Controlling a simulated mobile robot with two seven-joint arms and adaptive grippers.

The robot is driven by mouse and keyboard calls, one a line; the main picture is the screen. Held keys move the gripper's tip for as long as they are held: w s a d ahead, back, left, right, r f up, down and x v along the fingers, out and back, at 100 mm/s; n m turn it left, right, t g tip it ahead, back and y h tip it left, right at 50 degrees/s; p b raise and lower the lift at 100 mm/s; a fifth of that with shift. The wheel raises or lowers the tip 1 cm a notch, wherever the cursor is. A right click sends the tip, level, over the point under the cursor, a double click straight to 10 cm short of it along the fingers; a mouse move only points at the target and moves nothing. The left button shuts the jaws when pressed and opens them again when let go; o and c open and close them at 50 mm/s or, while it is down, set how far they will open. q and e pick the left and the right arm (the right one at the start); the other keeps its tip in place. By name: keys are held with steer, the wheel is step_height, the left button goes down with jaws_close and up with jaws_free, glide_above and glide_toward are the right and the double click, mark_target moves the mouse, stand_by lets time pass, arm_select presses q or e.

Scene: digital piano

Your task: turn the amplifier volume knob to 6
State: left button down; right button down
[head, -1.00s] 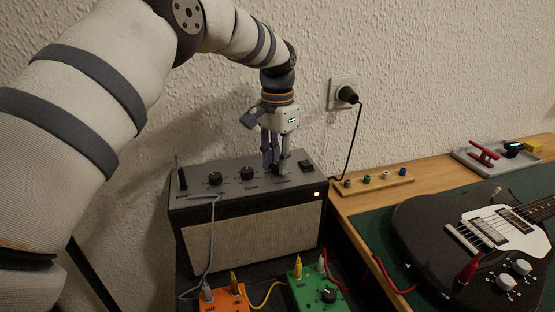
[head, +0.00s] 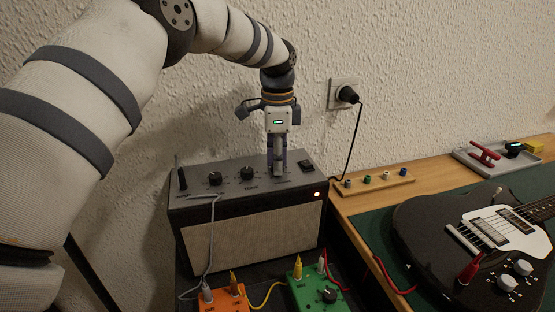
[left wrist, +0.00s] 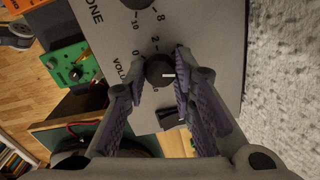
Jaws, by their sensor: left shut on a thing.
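The amplifier (head: 250,235) stands against the wall with its knobs on top. My left gripper (head: 278,171) points straight down at the volume knob, which it hides in the head view. In the left wrist view the black volume knob (left wrist: 159,70) sits between the purple-padded fingers of my left gripper (left wrist: 158,82), which is shut on it. The knob's white mark points right in that view. The 0 and 2 show at the knob's upper left and top; the number beside the mark is hidden by a finger. My right gripper is not in view.
Two other knobs (head: 215,178) (head: 247,173) and a black switch (head: 306,165) flank the gripper on the amplifier top. Orange (head: 224,299) and green (head: 316,291) pedals with cables sit in front. A guitar (head: 460,240) lies on the right.

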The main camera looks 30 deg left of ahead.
arm_select(q)
steer(key=shift+f, duration=0.1)
stand_by(0.4)
steer(key=c, duration=1.3)
jaws_free()
steer(key=shift+c, duration=0.2)
step_height(320, 180, up, 12)
